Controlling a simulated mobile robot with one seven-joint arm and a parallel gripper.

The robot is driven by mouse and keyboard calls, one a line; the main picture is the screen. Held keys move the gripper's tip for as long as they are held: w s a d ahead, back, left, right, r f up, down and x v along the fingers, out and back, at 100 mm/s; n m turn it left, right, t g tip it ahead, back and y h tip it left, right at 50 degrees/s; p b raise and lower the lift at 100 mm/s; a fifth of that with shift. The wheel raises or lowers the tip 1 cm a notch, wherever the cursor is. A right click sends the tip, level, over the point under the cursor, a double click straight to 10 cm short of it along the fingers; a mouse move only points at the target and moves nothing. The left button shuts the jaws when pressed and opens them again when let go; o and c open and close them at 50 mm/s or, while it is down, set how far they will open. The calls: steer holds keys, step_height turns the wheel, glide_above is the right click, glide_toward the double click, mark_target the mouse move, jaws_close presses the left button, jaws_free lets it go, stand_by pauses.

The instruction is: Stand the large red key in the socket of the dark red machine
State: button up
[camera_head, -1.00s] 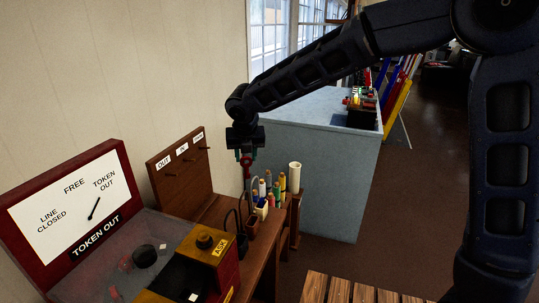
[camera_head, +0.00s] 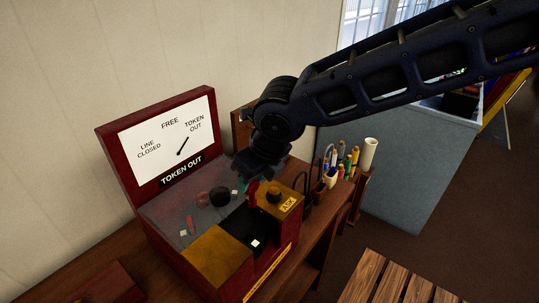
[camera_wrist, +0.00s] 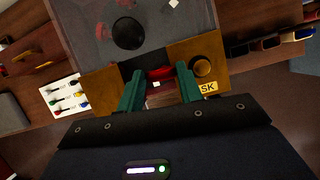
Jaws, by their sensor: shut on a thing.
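The dark red machine (camera_head: 155,130) stands on the brown bench, with a dial board at its back and a yellow and black front. My gripper (camera_wrist: 159,73) is shut on the large red key (camera_wrist: 160,73), which lies across between its green fingers. In the head view the key (camera_head: 253,188) shows as a small red piece below my gripper, over the right part of the machine, left of the yellow ASK block (camera_head: 286,204). Its lower end is hidden. The black middle section (camera_head: 243,228) is below the key. I cannot make out the socket or whether the key touches it.
Pen holders (camera_head: 330,178) and a white tube (camera_head: 369,153) stand to the right. A wooden slatted surface (camera_head: 400,285) is at the lower right.

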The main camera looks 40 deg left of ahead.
steer(key=s+d+f+n, duration=0.1)
steer(key=s+f, duration=0.2)
steer(key=f, duration=0.3)
steer(key=shift+s+d, duration=0.15)
steer(key=shift+s, duration=0.15)
stand_by(0.5)
steer(key=shift+f, duration=2.65)
steer(key=o, duration=1.1)
steer(key=v, duration=0.7)
stand_by(0.3)
steer(key=shift+w+r, duration=0.1)
steer(key=shift+r, duration=0.05)
